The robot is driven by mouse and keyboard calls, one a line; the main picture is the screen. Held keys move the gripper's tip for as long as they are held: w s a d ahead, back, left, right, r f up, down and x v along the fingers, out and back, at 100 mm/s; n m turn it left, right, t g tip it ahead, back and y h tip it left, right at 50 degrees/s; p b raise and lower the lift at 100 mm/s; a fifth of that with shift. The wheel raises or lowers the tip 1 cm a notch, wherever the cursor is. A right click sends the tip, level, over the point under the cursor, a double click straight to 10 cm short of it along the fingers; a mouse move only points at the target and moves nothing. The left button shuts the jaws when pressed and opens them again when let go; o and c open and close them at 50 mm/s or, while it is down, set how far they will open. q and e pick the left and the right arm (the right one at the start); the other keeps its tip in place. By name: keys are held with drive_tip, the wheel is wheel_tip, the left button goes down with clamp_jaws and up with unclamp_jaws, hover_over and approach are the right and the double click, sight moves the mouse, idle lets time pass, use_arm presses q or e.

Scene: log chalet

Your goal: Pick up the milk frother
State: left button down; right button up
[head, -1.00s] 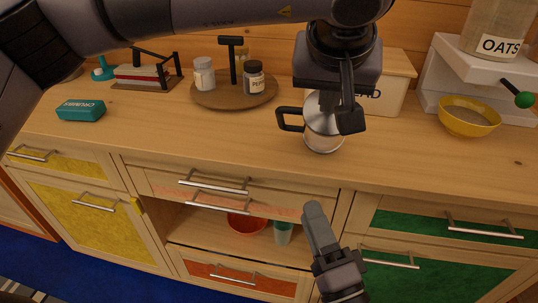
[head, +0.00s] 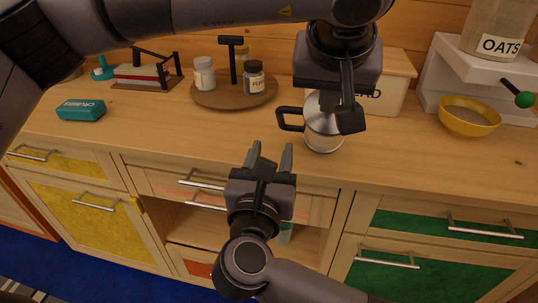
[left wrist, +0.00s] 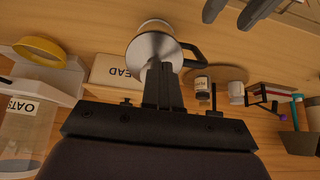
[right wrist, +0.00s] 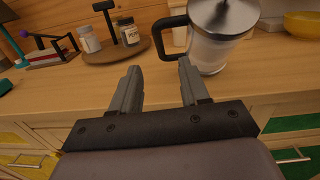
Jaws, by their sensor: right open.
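The milk frother (head: 322,132) is a pale cylinder with a metal lid and a black side handle (head: 289,118). It stands upright near the counter's front, below my left gripper (head: 345,125), which partly hides its top. In the left wrist view, the left fingers (left wrist: 162,72) are close together at the knob of the frother's lid (left wrist: 150,47) and appear shut on it. My right gripper (head: 270,152) is open and empty at the counter's front edge, left of and below the frother. In the right wrist view, the frother (right wrist: 210,50) stands just beyond the right finger.
A round wooden board (head: 232,92) with jars stands behind left. A bread box (head: 393,88) is behind the frother. A yellow bowl (head: 468,116) is at right, and a teal crumbs box (head: 81,110) at left.

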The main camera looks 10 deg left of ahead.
sight(280, 121)
use_arm(q)
drive_tip(key=shift+f, duration=0.35)
use_arm(e)
drive_tip(key=shift+a+f+m, duration=0.1)
drive_tip(key=shift+a+m, duration=0.1)
drive_tip(key=shift+m, duration=0.1)
drive_tip(key=w, duration=1.2)
clamp_jaws()
drive_tip(key=shift+f, duration=0.1)
use_arm(q)
drive_tip(key=shift+w+r, duration=0.15)
drive_tip(key=shift+r, duration=0.55)
drive_tip(key=shift+r, duration=0.1)
